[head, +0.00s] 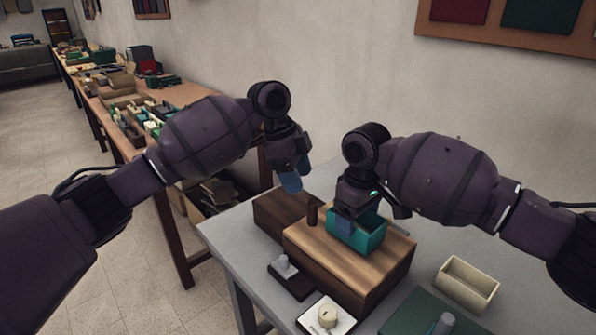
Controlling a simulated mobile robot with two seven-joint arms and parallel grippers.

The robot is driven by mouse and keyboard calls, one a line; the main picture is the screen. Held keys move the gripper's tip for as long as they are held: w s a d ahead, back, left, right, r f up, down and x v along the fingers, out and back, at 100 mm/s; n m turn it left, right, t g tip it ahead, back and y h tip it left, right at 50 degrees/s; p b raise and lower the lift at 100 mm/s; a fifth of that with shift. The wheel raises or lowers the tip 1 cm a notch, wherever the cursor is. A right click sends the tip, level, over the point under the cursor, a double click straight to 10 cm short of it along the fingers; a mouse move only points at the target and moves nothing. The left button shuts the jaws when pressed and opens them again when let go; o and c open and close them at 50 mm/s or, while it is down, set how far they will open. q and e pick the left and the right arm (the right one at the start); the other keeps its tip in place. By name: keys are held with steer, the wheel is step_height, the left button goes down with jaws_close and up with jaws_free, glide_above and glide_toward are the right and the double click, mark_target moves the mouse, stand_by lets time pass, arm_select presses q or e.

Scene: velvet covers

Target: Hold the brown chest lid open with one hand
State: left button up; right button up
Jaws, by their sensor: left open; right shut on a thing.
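A brown wooden chest (345,281) stands on the grey table. Its lighter top looks flat, with a small dark upright peg (312,214) at its left part. A darker brown part (275,212) lies behind it to the left; I cannot tell whether it belongs to the chest. A small teal open box (368,241) is on or just over the chest top. My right gripper (345,224) reaches down into this box and is shut on it, seemingly at its near left wall. My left gripper (290,182) is open and empty, above and left of the chest, apart from it.
A dark block with a grey knob (285,267) and a white card with a cream round piece (327,315) lie in front of the chest. A cream open box (467,284) and a green mat (413,315) are at the right. A cluttered workbench (165,93) runs along the wall.

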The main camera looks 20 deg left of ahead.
mark_target(313, 210)
arm_select(q)
steer(key=x, duration=0.9)
steer(key=shift+d+f, duration=0.2)
jaws_close()
steer(key=shift+w, duration=0.1)
stand_by(0.4)
steer(key=shift+w+a+r, duration=0.1)
steer(key=shift+w+a, duration=1.25)
steer(key=shift+a, duration=0.85)
steer(key=shift+w+a, duration=1.3)
steer(key=shift+a, duration=0.85)
steer(key=shift+w+a+r, duration=0.1)
steer(key=shift+w+a, duration=1.25)
steer(key=shift+a, duration=0.85)
